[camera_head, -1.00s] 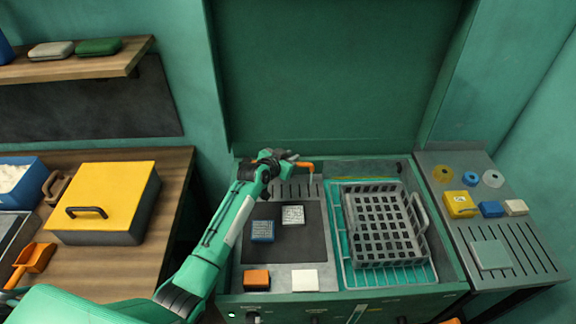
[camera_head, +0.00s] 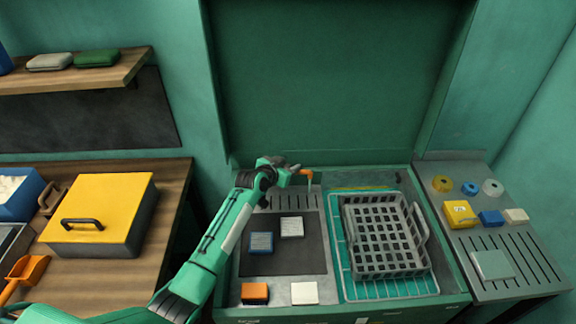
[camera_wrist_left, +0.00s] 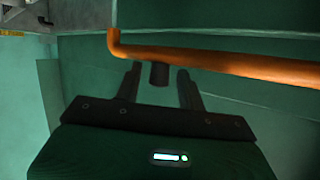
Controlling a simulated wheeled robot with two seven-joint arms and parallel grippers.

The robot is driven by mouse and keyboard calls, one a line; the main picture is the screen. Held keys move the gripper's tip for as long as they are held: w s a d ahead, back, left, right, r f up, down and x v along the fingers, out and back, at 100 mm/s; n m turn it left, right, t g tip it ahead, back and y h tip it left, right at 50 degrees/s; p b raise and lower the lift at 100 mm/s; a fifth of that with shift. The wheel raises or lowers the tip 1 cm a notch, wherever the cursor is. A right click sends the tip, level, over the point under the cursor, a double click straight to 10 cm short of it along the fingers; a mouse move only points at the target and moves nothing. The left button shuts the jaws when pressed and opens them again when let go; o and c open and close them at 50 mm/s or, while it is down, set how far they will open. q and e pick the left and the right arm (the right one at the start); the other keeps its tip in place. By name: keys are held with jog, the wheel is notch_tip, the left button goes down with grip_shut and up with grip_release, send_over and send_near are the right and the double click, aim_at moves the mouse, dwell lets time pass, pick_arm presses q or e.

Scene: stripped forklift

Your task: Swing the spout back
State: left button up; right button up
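The orange spout (camera_head: 309,177) is at the back of the counter, above the slotted grey drainer. In the left wrist view the spout (camera_wrist_left: 220,63) is a long orange pipe with a bend at its left end. A short dark stub (camera_wrist_left: 159,74) sits below the pipe. My left gripper (camera_head: 298,169) is beside the spout in the head view. In the left wrist view the left gripper (camera_wrist_left: 160,82) is open, with its two dark fingers apart on either side of the stub. Contact cannot be made out. My right gripper is not in view.
A grey basket (camera_head: 384,238) stands on a teal rack right of the dark mat (camera_head: 299,262). Two small blocks lie on the mat. A side shelf (camera_head: 515,259) holds small boxes and rolls. A yellow-topped box (camera_head: 110,203) stands on the wooden table at left.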

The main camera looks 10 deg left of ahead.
pick_arm(q)
jog(key=b+v, duration=0.2)
jog(key=v, duration=1.2)
jog(key=shift+w+r, duration=0.1)
dwell(0.3)
